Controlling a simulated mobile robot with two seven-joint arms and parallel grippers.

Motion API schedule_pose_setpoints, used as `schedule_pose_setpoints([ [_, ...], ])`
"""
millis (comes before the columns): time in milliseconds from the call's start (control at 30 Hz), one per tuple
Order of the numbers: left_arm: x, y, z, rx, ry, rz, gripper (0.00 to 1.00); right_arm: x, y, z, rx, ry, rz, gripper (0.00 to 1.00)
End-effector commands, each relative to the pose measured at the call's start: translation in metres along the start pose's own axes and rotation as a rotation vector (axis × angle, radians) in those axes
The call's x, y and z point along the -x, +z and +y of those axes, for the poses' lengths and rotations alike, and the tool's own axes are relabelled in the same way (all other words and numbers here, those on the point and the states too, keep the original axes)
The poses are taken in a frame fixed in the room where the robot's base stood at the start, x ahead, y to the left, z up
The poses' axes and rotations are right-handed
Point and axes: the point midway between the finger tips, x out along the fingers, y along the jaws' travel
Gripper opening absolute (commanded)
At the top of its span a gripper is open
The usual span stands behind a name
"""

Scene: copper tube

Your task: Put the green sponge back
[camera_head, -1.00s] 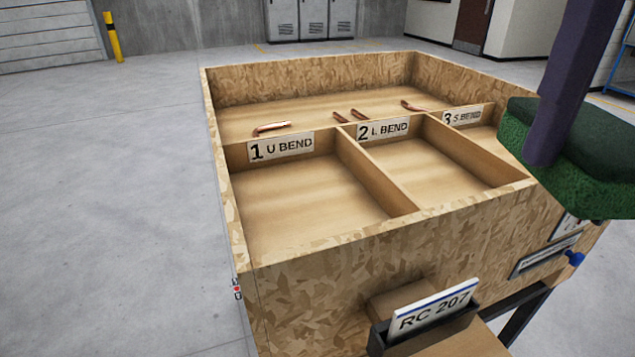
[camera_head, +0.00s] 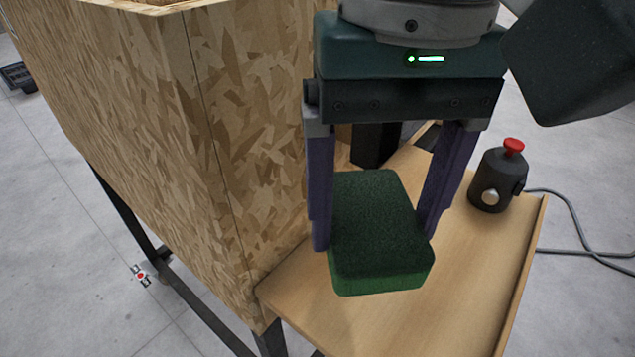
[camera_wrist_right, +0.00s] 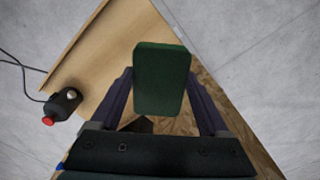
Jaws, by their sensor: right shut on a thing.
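The green sponge (camera_head: 380,225), dark green on top and brighter green on its side, is between the two purple fingers of my right gripper (camera_head: 378,240) in the head view. My right gripper is shut on it and points down over the wooden side shelf (camera_head: 480,285). In the right wrist view the sponge (camera_wrist_right: 161,80) sits between the fingers of the gripper (camera_wrist_right: 160,95), with the shelf behind it. I cannot tell whether the sponge touches the shelf. My left gripper is not in view.
A black device with a red button (camera_head: 497,178) stands on the shelf, right of the gripper, with a grey cable running off to the right. The tall chipboard bin wall (camera_head: 215,130) rises close on the left. The front of the shelf is clear.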

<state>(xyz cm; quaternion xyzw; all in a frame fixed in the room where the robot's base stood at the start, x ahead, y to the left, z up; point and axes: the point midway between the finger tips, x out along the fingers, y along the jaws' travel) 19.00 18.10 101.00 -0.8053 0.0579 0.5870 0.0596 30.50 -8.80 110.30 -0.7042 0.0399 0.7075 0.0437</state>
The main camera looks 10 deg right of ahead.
Motion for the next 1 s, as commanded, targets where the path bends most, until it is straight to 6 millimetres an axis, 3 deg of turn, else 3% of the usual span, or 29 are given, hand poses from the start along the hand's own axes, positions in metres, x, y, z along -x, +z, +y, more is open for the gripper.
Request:
schedule_pose_setpoints([
  [100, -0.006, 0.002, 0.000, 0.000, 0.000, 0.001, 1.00, -0.037, 0.000, 0.002, -0.001, 0.005, -0.003, 0.18],
  [300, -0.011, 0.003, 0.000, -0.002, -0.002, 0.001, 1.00, -0.075, 0.000, 0.002, 0.000, 0.003, 0.000, 0.18],
  [467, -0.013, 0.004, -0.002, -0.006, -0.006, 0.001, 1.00, -0.088, -0.001, 0.001, 0.000, 0.002, 0.000, 0.18],
  [700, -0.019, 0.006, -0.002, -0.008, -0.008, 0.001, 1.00, -0.122, -0.001, 0.002, 0.000, 0.002, 0.000, 0.18],
  [1000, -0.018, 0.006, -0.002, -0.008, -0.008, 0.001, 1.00, -0.124, -0.001, 0.001, 0.001, 0.000, 0.002, 0.18],
])
